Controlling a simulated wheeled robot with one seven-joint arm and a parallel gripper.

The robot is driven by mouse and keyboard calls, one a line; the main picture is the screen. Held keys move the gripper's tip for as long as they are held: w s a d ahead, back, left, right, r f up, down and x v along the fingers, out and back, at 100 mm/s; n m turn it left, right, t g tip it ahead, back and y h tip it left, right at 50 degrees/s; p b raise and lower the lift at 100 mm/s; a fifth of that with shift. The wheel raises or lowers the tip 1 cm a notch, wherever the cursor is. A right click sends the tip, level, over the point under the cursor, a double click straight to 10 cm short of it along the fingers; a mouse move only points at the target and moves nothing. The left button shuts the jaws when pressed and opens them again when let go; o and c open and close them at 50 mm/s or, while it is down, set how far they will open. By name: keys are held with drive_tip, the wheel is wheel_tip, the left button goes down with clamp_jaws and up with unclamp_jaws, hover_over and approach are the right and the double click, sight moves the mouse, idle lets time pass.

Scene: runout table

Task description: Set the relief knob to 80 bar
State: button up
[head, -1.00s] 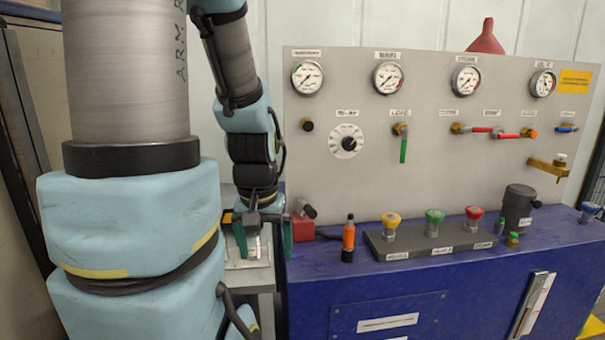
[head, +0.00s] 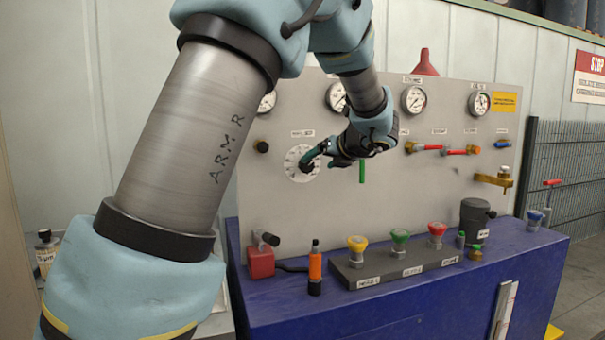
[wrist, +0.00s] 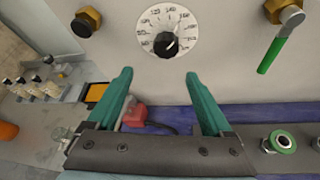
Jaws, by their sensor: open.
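The relief knob is a black knob (wrist: 166,44) on a round white numbered dial (wrist: 150,27), on the grey upright panel. In the wrist view it sits just beyond and slightly right of the middle between my fingertips, with clear space around it. A light mark on it seems to point up and right; I cannot read its value. My gripper (wrist: 158,75) is open and empty, its teal fingers spread. In the head view my gripper (head: 325,155) is at the dial (head: 291,158), overlapping its right side and partly hiding it. I see no contact with the knob.
A green-handled valve (head: 362,172) is right of the dial, and a brass fitting (wrist: 87,20) is to its left. Gauges line the panel above. Yellow, green and red knobs (head: 400,238) and an orange-black item (head: 315,265) stand on the blue bench (head: 270,305) below.

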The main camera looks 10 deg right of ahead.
sight(308, 166)
drive_tip(key=shift+m+t, duration=0.4)
drive_tip(key=p+x, duration=0.1)
drive_tip(key=x, duration=0.6)
drive_tip(key=d+p+x, duration=0.1)
drive_tip(key=x, duration=0.2)
drive_tip(key=shift+w+r+p, duration=0.2)
drive_tip(key=shift+w+p, duration=0.15)
drive_tip(key=shift+w, duration=0.1)
clamp_jaws()
drive_tip(key=shift+f+b, duration=0.1)
drive_tip(key=shift+b, duration=0.45)
